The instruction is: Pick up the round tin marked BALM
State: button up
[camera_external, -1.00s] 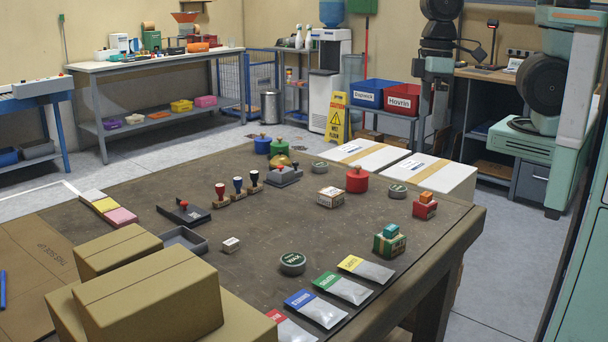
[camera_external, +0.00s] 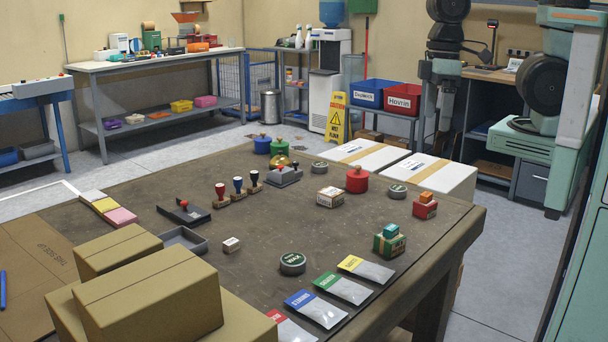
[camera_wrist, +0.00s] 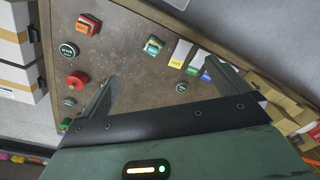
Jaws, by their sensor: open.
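Three round dark tins with pale-rimmed lids lie on the brown table. The front tin (camera_external: 292,263) has a lid that seems to read WAX. The right tin (camera_external: 397,191) is near the red pot, and the far tin (camera_external: 319,167) is near the white boxes; their lettering is too small to read. In the wrist view tins show at the upper left (camera_wrist: 69,49), lower left (camera_wrist: 69,101) and centre right (camera_wrist: 182,87). My gripper (camera_external: 436,125) hangs beyond the table's far right side, apart from all tins. Its fingers (camera_wrist: 162,72) are wide apart and empty.
A red pot (camera_external: 357,181), a red block-like item (camera_external: 425,206) and a green one (camera_external: 389,241) stand near the tins. Stamps (camera_external: 238,188), packets (camera_external: 343,288) and brown cartons (camera_external: 150,295) lie around. White boxes (camera_external: 432,173) adjoin the far edge.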

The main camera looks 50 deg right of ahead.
jog(key=c, duration=0.5)
jog(key=m+b, duration=1)
jog(key=m, duration=1.4)
send_over(398, 187)
jog(key=shift+y, duration=0.4)
jog(key=f, duration=2.4)
jog(key=shift+s+d+f, duration=0.2)
jog(key=shift+d+f, duration=0.15)
jog(key=shift+f, duration=0.05)
jog(key=shift+w+a+f, duration=0.1)
jog(key=shift+a+f, duration=0.1)
jog(key=shift+f, duration=1.25)
jog(key=shift+w+a+f, duration=0.1)
jog(key=shift+a+f, duration=0.1)
jog(key=shift+f, duration=1.25)
